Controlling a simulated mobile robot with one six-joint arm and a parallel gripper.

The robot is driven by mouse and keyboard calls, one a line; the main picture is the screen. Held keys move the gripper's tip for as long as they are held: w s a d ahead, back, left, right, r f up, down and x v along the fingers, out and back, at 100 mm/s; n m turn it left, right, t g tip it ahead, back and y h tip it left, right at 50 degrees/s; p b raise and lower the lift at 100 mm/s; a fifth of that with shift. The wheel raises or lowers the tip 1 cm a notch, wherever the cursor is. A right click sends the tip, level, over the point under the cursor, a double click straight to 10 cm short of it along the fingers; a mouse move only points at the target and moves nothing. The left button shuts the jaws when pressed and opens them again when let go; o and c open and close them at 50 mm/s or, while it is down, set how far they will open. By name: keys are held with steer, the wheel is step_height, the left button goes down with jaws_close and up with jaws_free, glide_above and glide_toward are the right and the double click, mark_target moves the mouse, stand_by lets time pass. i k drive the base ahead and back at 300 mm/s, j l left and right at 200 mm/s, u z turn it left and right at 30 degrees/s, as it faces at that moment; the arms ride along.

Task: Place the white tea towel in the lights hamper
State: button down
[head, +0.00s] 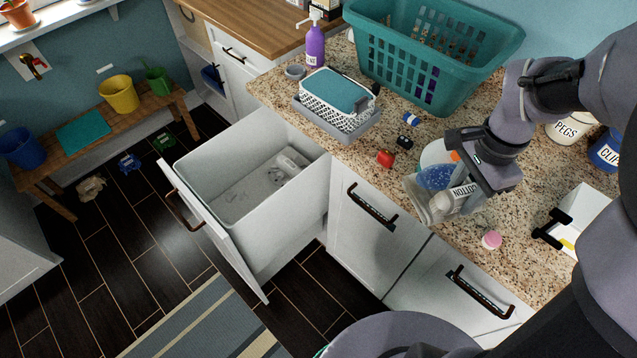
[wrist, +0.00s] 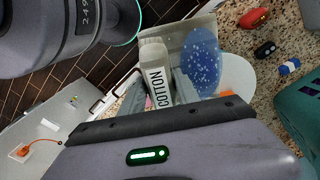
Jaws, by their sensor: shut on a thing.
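My gripper (head: 440,192) is over the counter's front part, shut on a white bottle (head: 455,198) labelled COTTON. The bottle also shows between the fingers in the wrist view (wrist: 156,72). A blue speckled oval thing (wrist: 201,62) lies just beyond it, with a pale, flat, see-through-looking piece around it. I cannot make out a white tea towel for sure. An open pull-out drawer (head: 285,235) holds a grey bin (head: 235,165) with a small white thing (head: 290,160) inside. No lights label is readable on it.
A teal laundry basket (head: 385,55), a lidded white basket on a grey tray (head: 345,120), a purple pump bottle (head: 315,45), a red item (head: 385,158) and a pegs tub (head: 568,128) stand on the counter. The open drawer juts into the dark floor.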

mark_target(256, 206)
steer(key=i+j+u, duration=0.2)
steer(key=u, duration=0.2)
steer(key=i+j+u, duration=0.2)
steer(key=u, duration=0.2)
steer(key=i+j+u, duration=0.1)
steer(key=u, duration=0.3)
steer(key=i+u, duration=0.4)
steer(key=k+l, duration=0.05)
